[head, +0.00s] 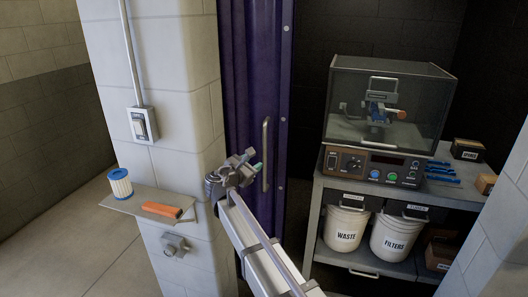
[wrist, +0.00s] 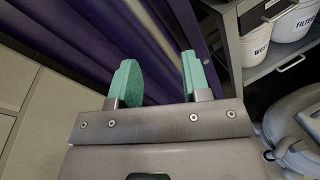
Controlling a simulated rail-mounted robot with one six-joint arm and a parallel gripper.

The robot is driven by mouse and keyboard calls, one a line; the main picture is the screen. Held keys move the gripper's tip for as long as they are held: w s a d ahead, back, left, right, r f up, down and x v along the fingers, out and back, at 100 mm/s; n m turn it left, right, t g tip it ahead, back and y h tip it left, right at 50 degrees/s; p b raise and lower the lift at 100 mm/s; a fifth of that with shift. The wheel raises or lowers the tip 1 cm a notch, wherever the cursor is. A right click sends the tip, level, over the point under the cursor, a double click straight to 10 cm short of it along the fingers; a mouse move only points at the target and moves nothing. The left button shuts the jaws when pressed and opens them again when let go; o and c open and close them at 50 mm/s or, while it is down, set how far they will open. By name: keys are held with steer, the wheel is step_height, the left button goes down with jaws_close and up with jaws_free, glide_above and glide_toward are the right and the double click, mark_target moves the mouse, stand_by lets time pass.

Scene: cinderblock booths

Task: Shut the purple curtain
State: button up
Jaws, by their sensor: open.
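The purple curtain (head: 244,80) hangs gathered at the left side of the booth opening, beside the white block pillar. A vertical metal handle (head: 265,154) is fixed near its right edge. My gripper (head: 258,168) is at the curtain, close to the lower part of the handle; I cannot tell whether it touches. In the wrist view the two green fingertips of my gripper (wrist: 158,82) are apart, with purple curtain folds (wrist: 82,42) beyond them.
A pillar (head: 165,90) with a switch and a small shelf (head: 130,203) stands left. Right of the curtain, the open booth holds a metal bench (head: 318,205) with a clear-covered machine (head: 390,100) and white buckets (head: 345,227). Another block wall edges the right.

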mark_target(264, 146)
steer(key=w+d+n, duration=0.1)
steer(key=w+d, duration=0.1)
steer(key=w, duration=0.1)
steer(key=w+d+r+n+t, duration=0.1)
steer(key=w+n, duration=0.1)
steer(key=w, duration=0.1)
steer(key=w+d+r+n, duration=0.1)
steer(key=w+d, duration=0.1)
steer(key=w, duration=0.2)
steer(key=shift+d+n+t, duration=0.3)
steer(key=shift+n, duration=0.1)
steer(key=shift+s, duration=0.1)
jaws_close()
